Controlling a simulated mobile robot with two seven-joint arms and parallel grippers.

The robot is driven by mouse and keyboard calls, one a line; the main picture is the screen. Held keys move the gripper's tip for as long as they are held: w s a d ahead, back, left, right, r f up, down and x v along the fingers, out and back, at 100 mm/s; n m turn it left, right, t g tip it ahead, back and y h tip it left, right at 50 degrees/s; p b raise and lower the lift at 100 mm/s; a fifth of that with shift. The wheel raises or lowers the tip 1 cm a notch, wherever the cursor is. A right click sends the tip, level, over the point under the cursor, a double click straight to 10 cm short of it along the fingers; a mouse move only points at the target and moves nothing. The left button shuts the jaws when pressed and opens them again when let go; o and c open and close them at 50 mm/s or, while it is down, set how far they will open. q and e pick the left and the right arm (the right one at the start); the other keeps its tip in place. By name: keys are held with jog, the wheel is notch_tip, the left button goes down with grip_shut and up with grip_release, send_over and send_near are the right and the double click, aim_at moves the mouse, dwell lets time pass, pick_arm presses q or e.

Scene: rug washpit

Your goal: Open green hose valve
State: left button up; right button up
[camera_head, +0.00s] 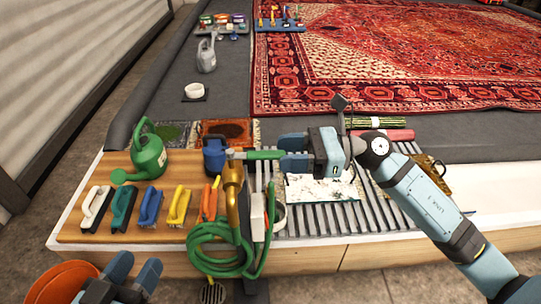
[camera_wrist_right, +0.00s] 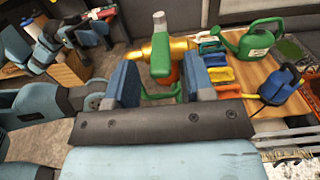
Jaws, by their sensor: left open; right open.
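The green valve handle (camera_head: 262,155) lies roughly level above the brass valve body (camera_head: 232,190), at the front edge of the counter. A green hose (camera_head: 212,262) hangs in coils from the valve. My right gripper (camera_head: 292,153) is open at the handle's right end. In the right wrist view the green handle (camera_wrist_right: 160,60) and the brass body (camera_wrist_right: 172,46) show between and beyond the open fingers (camera_wrist_right: 162,80); I cannot tell whether they touch. My left gripper (camera_head: 135,270) is open and empty at the lower left, apart from the valve.
A green watering can (camera_head: 149,152) and a blue-and-black pump-like item (camera_head: 214,155) stand left of the handle. Several brushes (camera_head: 150,206) lie on the wooden board. A slatted grate (camera_head: 330,217) is to the right. A red rug (camera_head: 400,55) covers the back.

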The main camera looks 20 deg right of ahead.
aim_at(271, 153)
jog(key=shift+x, duration=1.8)
grip_shut()
